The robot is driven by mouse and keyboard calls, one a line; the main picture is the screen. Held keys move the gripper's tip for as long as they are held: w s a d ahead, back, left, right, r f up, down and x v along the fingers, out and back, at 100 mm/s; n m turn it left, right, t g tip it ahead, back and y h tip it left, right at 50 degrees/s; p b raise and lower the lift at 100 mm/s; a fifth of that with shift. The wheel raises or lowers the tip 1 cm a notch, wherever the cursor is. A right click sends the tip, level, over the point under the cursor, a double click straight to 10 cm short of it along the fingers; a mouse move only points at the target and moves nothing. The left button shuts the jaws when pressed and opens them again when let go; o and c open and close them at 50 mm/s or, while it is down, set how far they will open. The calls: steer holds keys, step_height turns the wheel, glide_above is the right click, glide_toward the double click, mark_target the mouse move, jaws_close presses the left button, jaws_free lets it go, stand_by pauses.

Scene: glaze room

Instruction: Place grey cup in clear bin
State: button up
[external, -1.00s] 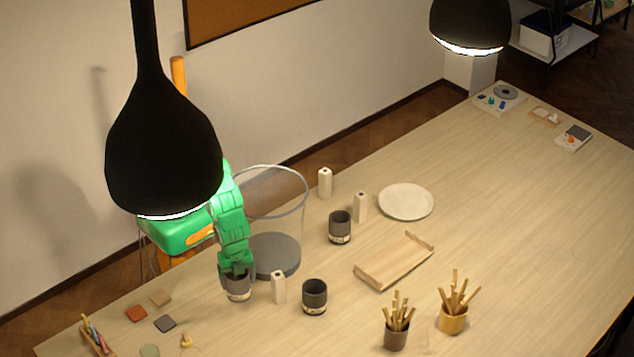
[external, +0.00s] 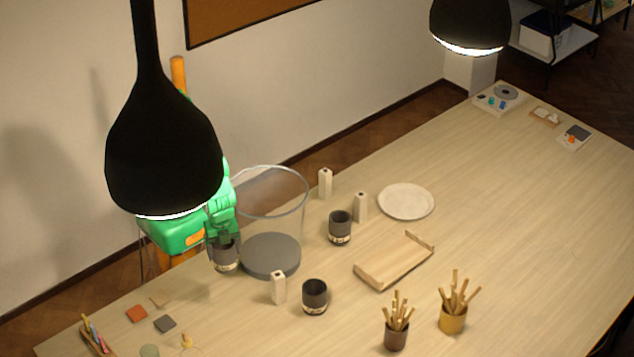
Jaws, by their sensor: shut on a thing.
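My gripper (external: 222,240) is shut on a grey cup (external: 226,258) with a pale band near its base. The cup looks upright and appears held above the table, just left of the clear bin. The clear bin (external: 305,218) is a tall see-through cylinder with a grey disc-like bottom, and its open rim stands higher in the picture than the cup. Two more grey cups stand on the table: one (external: 314,296) in front of the bin and one (external: 340,227) to its right. The lamp hides part of my arm.
A white block-like bottle (external: 279,288) stands in front of the bin; two similar ones (external: 325,183) (external: 360,207) stand to its right. A wooden tray (external: 394,262), a pale plate (external: 406,201) and stick-filled pots (external: 453,317) lie further right. Small tiles (external: 136,313) lie front left.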

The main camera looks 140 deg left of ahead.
step_height(320, 180, up, 18)
steer(key=s+a, duration=0.2)
steer(key=a, duration=0.9)
steer(key=s+a, duration=0.3)
steer(key=a, duration=0.7)
steer(key=shift+w+d+f, duration=0.1)
steer(key=shift+w+f, duration=0.05)
steer(key=shift+f, duration=6.95)
steer(key=shift+w+f, duration=0.15)
steer(key=shift+f, duration=6.9)
steer(key=shift+f, duration=0.15)
steer(key=o, duration=1.2)
step_height(320, 180, up, 12)
steer(key=shift+r, duration=0.2)
